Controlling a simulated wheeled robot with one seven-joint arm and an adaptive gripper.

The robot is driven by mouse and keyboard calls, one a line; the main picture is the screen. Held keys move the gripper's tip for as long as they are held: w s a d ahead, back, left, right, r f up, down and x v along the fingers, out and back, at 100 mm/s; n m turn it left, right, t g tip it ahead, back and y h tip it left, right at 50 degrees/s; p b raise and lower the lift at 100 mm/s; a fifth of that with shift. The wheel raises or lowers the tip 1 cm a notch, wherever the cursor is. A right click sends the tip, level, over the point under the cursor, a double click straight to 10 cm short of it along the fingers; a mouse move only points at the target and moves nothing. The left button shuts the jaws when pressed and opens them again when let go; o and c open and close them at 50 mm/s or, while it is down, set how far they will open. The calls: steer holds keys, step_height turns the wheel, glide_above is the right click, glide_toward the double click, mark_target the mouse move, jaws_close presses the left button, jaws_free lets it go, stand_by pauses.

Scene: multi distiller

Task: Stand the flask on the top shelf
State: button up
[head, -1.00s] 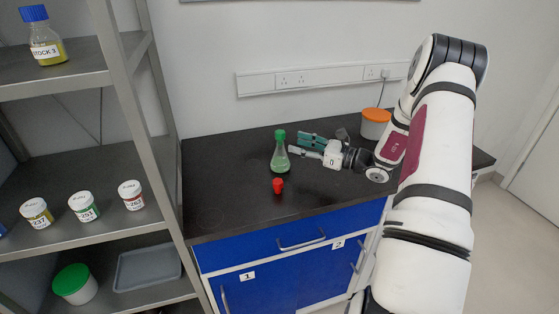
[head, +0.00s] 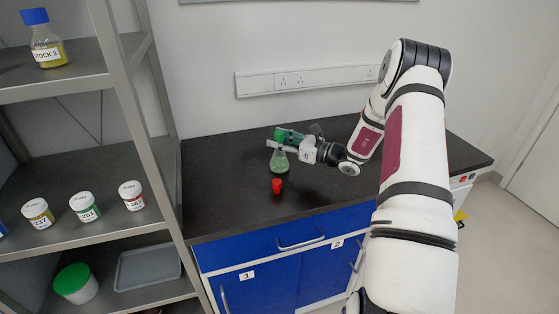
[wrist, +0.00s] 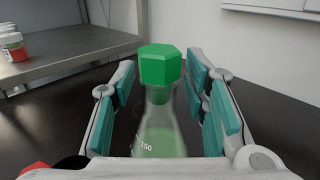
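The flask (head: 279,161) is a clear conical flask with green contents and a green cap (wrist: 160,66). It stands upright on the black bench. My gripper (head: 277,142) is level with its neck. In the wrist view my gripper (wrist: 158,92) is open, with teal finger pads on both sides of the neck and visible gaps to each pad. The top shelf (head: 85,77) in view is grey metal, at the upper left of the head view, and holds a bottle labelled STOCK 3 (head: 46,42) with a blue cap and yellow liquid.
A small red object (head: 277,186) stands on the bench in front of the flask. The middle shelf (head: 100,228) holds several small labelled jars. The lower shelf holds a green-lidded tub (head: 75,284) and a grey tray (head: 148,267). The top shelf is bare right of the bottle.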

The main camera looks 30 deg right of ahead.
jaws_close()
steer(key=shift+r, duration=0.15)
